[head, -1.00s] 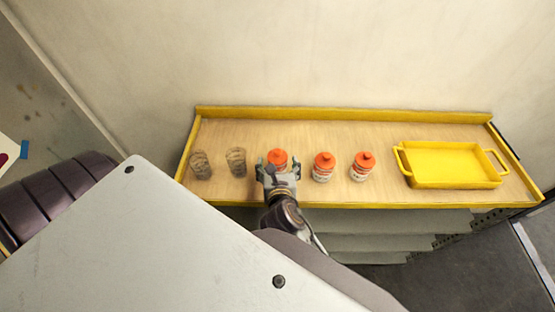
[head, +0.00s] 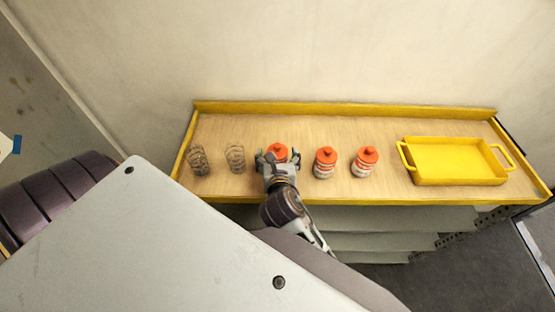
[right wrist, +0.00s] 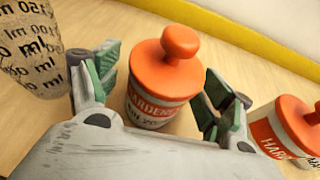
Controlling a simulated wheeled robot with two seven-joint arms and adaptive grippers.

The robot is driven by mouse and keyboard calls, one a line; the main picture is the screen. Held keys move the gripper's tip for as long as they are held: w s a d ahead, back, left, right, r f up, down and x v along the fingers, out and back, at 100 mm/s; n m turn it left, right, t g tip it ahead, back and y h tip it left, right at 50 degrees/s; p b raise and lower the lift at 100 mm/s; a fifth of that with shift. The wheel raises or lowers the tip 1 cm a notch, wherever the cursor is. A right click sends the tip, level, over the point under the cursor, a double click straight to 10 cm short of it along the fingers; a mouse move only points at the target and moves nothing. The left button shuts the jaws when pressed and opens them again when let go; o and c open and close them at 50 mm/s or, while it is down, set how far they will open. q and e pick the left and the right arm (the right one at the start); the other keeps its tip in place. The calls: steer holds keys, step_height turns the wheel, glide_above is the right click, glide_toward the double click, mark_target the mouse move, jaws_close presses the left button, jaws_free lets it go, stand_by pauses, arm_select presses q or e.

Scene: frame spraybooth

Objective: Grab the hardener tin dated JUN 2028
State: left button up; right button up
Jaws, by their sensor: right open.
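Three orange-lidded hardener tins stand upright in a row on the wooden shelf. The left tin (head: 278,151) is between the spread fingers of my right gripper (head: 277,160), which is open. In the right wrist view this tin (right wrist: 158,85) sits between the fingers (right wrist: 165,98); its label reads HARDENER, with a partly hidden line that looks like "AN 20". The middle tin (head: 325,163) also shows at the right of the wrist view (right wrist: 290,130), its date not readable. The right tin (head: 365,162) stands farther right, its date too small to read. My left gripper is not in view.
Two clear measuring cups (head: 198,160) (head: 235,158) with printed ml marks stand left of the tins. A yellow tray (head: 457,181) with handles sits at the shelf's right. A raised yellow edge (head: 350,107) runs along the back, before the wall.

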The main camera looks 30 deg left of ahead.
steer(key=c, duration=1.3)
steer(key=shift+r, duration=5)
